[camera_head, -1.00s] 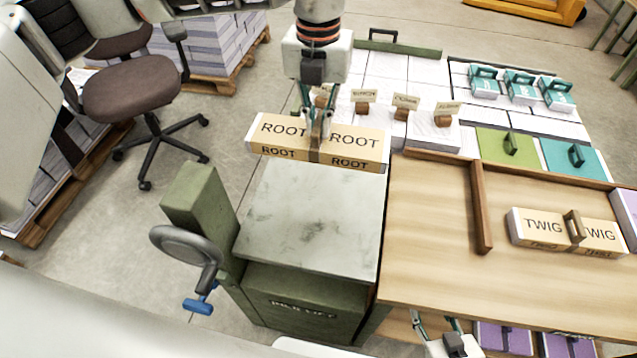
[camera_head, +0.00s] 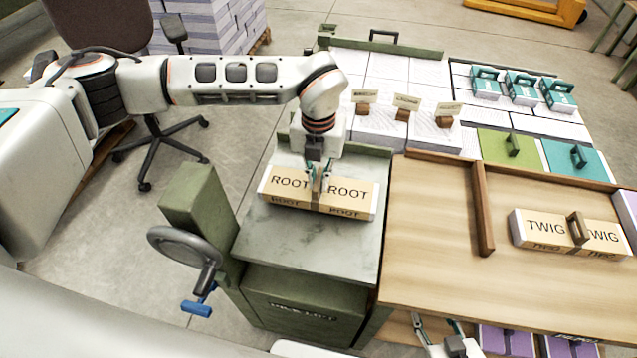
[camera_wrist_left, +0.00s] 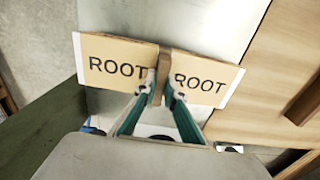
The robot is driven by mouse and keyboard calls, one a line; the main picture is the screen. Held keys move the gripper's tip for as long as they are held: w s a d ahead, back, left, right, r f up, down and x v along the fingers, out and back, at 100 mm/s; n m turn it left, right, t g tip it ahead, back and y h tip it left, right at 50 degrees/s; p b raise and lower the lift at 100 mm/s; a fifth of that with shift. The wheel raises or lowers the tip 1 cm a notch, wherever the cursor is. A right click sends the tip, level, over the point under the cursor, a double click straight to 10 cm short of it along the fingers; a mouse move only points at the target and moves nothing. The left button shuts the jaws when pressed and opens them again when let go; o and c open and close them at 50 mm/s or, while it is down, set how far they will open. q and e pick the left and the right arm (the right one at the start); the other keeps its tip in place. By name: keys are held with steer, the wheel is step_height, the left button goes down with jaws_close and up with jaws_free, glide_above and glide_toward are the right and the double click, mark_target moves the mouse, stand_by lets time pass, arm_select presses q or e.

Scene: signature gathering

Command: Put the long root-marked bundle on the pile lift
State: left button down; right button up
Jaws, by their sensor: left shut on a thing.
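My left gripper (camera_head: 318,190) is shut on the bundle's middle strap from above. The left wrist view shows the green fingers on the strap, with the ROOT bundle (camera_wrist_left: 115,65) spread to both sides. My right gripper (camera_head: 433,325) is at the bottom edge, below the wooden table, with its fingers apart.
The lift's green post and handwheel (camera_head: 185,245) stand at left. Small labelled stands (camera_head: 402,112) are behind.

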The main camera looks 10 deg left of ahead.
mark_target(318, 178)
arm_select(q)
steer(key=shift+f, duration=0.95)
steer(key=shift+f, duration=0.15)
steer(key=c, duration=2.1)
jaws_free()
step_height(318, 178, up, 11)
steer(key=shift+f, duration=0.1)
steer(key=shift+r+p, duration=0.3)
steer(key=shift+r, duration=0.5)
steer(key=shift+s+f, duration=0.1)
